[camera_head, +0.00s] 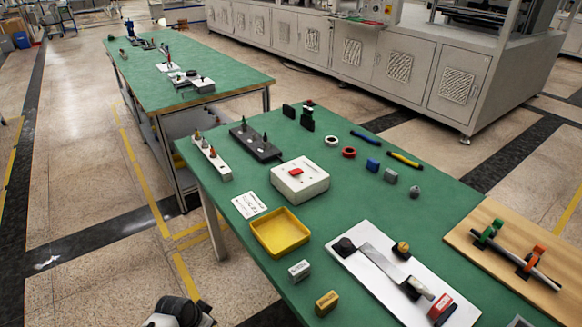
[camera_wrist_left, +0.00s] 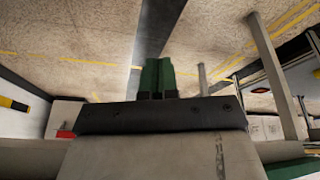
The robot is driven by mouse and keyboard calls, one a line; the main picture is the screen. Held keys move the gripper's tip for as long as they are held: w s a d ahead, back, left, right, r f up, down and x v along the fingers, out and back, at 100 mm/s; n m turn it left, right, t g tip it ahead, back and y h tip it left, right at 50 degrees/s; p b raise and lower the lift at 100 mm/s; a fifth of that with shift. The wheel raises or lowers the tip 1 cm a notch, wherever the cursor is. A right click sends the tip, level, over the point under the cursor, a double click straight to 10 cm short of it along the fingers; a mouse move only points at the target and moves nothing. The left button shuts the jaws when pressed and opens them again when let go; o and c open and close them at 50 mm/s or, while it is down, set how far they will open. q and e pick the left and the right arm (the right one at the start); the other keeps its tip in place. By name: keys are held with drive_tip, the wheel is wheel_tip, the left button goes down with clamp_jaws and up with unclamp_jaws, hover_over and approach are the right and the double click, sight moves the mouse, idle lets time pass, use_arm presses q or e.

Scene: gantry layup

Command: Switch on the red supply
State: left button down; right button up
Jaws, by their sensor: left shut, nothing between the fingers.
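A white box with a red rocker switch on top (camera_head: 296,172) stands on the near green table. Whether the rocker is on or off is too small to tell. A white board (camera_head: 375,270) on the same table carries a metal lever, dark knobs and a red block (camera_head: 440,307). My left gripper shows in the left wrist view (camera_wrist_left: 158,75), its two green-tipped fingers together and empty, with floor and table legs beyond them. In the head view only a white and black part of my arm shows at the bottom edge. My right gripper is not in view.
A yellow tray (camera_head: 259,223), a printed card and two small blocks lie around the white box. A white strip with toggles (camera_head: 211,158) and a dark strip stand behind it. Floor left of the table is clear.

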use_arm(q)
drive_tip(key=s+f+n+g+y, duration=0.1)
drive_tip(key=s+f+n, duration=0.1)
drive_tip(key=s+f, duration=0.9)
drive_tip(key=s+f+n+y, duration=0.1)
drive_tip(key=s+f, duration=0.6)
drive_tip(key=s, duration=0.8)
drive_tip(key=s+d+f+n+g, duration=0.1)
drive_tip(key=s+f, duration=0.1)
drive_tip(key=s, duration=1.3)
drive_tip(key=shift+f, duration=0.4)
drive_tip(key=shift+w+d, duration=0.1)
